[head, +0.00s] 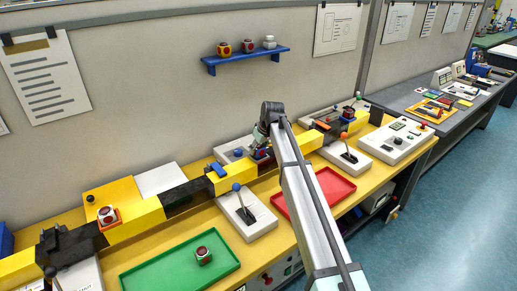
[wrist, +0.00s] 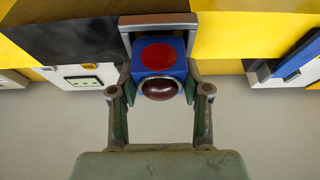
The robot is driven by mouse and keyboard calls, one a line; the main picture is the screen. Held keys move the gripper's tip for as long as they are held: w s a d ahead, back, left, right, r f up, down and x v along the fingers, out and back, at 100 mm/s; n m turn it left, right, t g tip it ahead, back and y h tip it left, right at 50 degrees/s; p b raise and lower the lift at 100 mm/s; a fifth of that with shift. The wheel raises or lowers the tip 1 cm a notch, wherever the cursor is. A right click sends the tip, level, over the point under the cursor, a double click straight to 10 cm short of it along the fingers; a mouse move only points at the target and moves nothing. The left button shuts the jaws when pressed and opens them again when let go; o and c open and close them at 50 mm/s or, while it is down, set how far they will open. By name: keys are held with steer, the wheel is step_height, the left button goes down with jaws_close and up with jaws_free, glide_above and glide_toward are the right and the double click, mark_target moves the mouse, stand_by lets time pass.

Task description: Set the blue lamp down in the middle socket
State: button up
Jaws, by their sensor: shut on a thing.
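The blue lamp (wrist: 181,68), a blue cube with a red disc and a dark red dome, is between the fingers of my gripper (wrist: 158,85) in the wrist view. The fingers are shut on its sides. A grey U-shaped frame (wrist: 158,20) borders the lamp, over a dark section of the yellow and black beam. I cannot tell whether the lamp rests in this frame or is just above it. In the head view my gripper (head: 262,152) is at the beam, and my arm partly hides the lamp. An orange socket (head: 117,221) on the left holds a white lamp (head: 107,214).
Levers (head: 241,202) stand in front. A green tray (head: 150,276) holds a red and white lamp (head: 203,254); the visible part of the red tray (head: 330,187) is empty. A blue shelf (head: 245,60) holds three lamps.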

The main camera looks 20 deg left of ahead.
steer(key=shift+f, duration=0.35)
steer(key=o, duration=1.4)
steer(key=shift+c, duration=0.2)
steer(key=shift+r, duration=0.15)
steer(key=v, duration=1.1)
steer(key=shift+r, duration=0.4)
steer(key=shift+d, duration=0.1)
